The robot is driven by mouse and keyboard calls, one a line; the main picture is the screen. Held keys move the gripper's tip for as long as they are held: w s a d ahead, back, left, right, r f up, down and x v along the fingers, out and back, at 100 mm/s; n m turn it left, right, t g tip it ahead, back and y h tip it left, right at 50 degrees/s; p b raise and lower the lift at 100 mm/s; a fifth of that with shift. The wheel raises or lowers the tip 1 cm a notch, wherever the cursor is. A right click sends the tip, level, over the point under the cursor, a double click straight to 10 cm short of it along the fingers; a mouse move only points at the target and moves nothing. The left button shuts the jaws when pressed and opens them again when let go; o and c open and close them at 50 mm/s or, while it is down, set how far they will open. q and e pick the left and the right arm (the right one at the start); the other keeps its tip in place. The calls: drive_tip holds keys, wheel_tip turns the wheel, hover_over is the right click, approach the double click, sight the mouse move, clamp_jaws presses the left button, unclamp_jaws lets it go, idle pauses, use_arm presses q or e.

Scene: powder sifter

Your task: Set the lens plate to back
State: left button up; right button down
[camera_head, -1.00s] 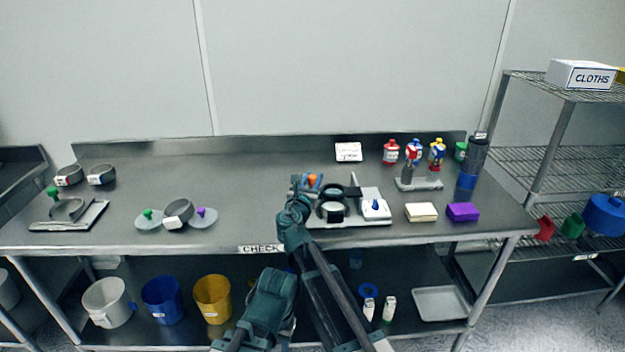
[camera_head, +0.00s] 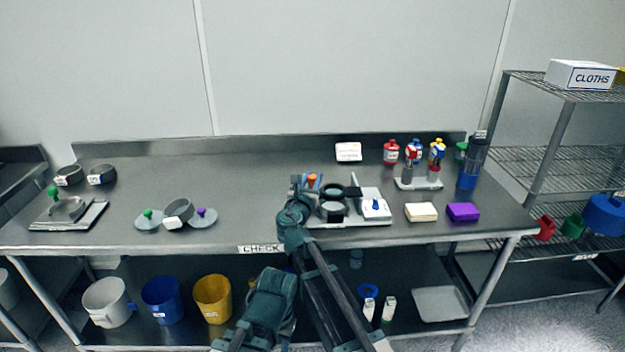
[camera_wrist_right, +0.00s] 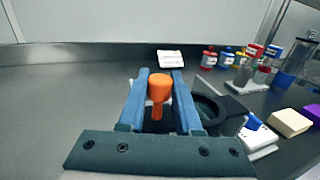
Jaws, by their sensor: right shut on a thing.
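The inspection stand (camera_head: 374,191) is a pale base with a grey upright, near the table's front edge right of centre. A dark ring-shaped lens plate (camera_head: 331,191) sits on it, and it also shows in the right wrist view (camera_wrist_right: 212,108), right of my fingers. An orange knob (camera_wrist_right: 159,90) stands between the blue fingers of my right gripper (camera_wrist_right: 158,92), which is shut on it. The right gripper also shows in the head view (camera_head: 308,183), at the stand's left side. The knob's link to the plate is hidden.
A cream block (camera_head: 421,212) and a purple block (camera_head: 463,212) lie right of the stand. Grey sieve lids (camera_head: 149,220) lie left. The table between the lids and the stand is clear.

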drive_tip(key=w, duration=1.1)
drive_tip(key=c, duration=0.6)
unclamp_jaws()
drive_tip(key=shift+s, duration=0.15)
